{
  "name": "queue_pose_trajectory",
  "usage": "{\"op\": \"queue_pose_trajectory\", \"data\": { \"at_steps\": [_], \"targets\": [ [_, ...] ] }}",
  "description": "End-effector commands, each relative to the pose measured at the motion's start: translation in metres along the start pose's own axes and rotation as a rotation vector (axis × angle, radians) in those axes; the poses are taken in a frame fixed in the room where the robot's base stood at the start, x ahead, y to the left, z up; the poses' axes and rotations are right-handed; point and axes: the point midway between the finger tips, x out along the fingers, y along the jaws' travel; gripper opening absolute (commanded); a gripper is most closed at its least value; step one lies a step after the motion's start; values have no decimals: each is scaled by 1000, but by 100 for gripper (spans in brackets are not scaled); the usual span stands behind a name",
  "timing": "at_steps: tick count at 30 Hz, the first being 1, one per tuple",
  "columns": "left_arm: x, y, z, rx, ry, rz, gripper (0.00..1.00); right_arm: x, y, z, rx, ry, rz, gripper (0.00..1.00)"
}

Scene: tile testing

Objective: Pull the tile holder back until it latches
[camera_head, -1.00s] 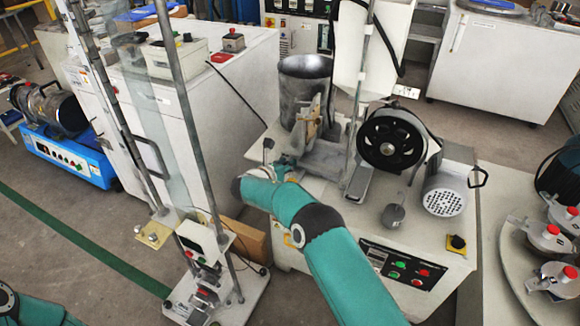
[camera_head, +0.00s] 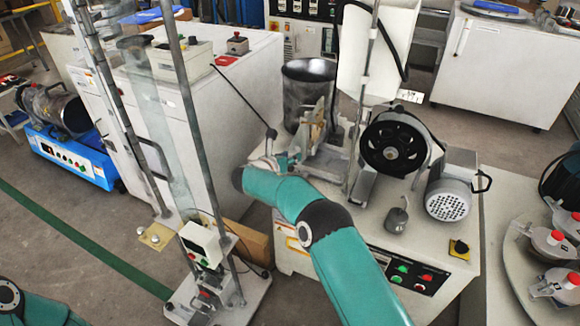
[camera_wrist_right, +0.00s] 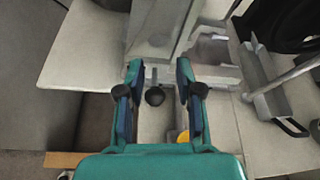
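The tile holder, a pale upright plate in a grey metal frame (camera_head: 318,122), stands on the white machine in front of the dark grey bucket. In the right wrist view its grey frame (camera_wrist_right: 158,30) rises ahead of my right gripper (camera_wrist_right: 158,92). A black round knob (camera_wrist_right: 155,97) sits between the two fingers, with a visible gap on each side. My right gripper (camera_head: 290,160) is small and partly hidden by its own arm in the head view. The latch cannot be made out. Only my left arm shows, at the lower left; its gripper is out of view.
The black wheel (camera_head: 392,146), a grey motor (camera_head: 448,198) and a thin upright rod stand right of the holder. The bucket (camera_head: 306,92) is behind it. A tall column stand (camera_head: 200,240) is left of my right arm. Round lidded pots (camera_head: 552,243) are at far right.

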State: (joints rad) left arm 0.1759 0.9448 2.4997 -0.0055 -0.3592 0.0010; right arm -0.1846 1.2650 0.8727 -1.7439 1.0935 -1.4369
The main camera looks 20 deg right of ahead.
Motion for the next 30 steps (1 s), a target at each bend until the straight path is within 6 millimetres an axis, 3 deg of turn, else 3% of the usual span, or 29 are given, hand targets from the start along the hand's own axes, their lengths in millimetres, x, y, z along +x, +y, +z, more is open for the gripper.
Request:
{"op": "queue_pose_trajectory", "data": {
  "at_steps": [3, 9, 25, 30],
  "targets": [
    [0, 0, 0, 0, 0, 0, 40, -9, -4, 22, 3, -2, 0, 36],
    [0, 0, 0, 0, 0, 0, 40, -18, -10, 45, 1, 0, -2, 36],
    [0, 0, 0, 0, 0, 0, 40, -20, -12, 52, 0, 1, -2, 36],
    [-14, 5, 0, 0, 0, 0, 40, -26, -16, 66, 1, 0, -3, 36]
  ]
}}
